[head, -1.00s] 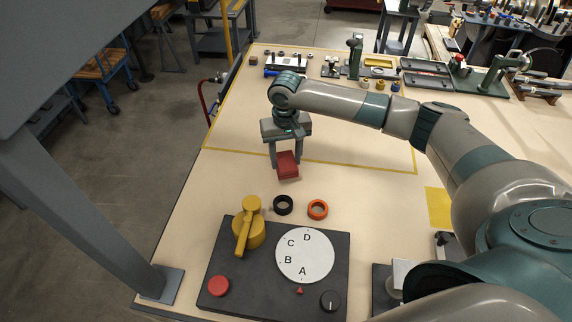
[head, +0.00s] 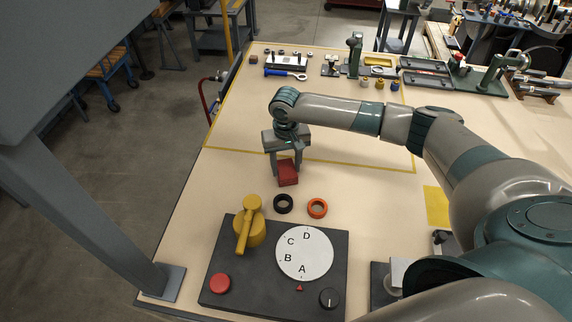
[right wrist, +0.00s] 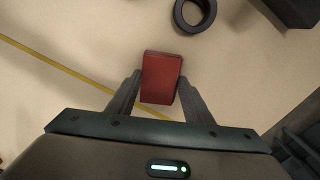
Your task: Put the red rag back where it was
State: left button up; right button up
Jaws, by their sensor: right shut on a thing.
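The red rag (head: 288,175) is a small folded red block in the head view, near the middle of the table's left part. My right gripper (head: 287,170) points down and is shut on the rag. In the right wrist view the rag (right wrist: 161,78) sits between the two fingertips of the gripper (right wrist: 160,88). The rag is at or just above the table top; I cannot tell whether it touches. My left gripper is not in view.
A black ring (head: 283,204) and an orange ring (head: 317,208) lie just in front of the rag. Nearer stands a dark panel (head: 262,290) with a yellow lever (head: 247,228) and a lettered white dial (head: 305,254). A yellow line (head: 350,163) runs behind. Tools stand at the back.

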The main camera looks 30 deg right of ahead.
aim_at(286, 169)
jog(key=o, duration=1)
jog(key=shift+f, duration=0.15)
jog(key=shift+r, duration=0.2)
jog(key=shift+r+b, duration=0.3)
jog(key=shift+r, duration=0.35)
notch_tip(286, 169, up, 11)
jog(key=b, duration=0.2)
jog(key=shift+f+b, duration=0.15)
jog(key=shift+b, duration=0.15)
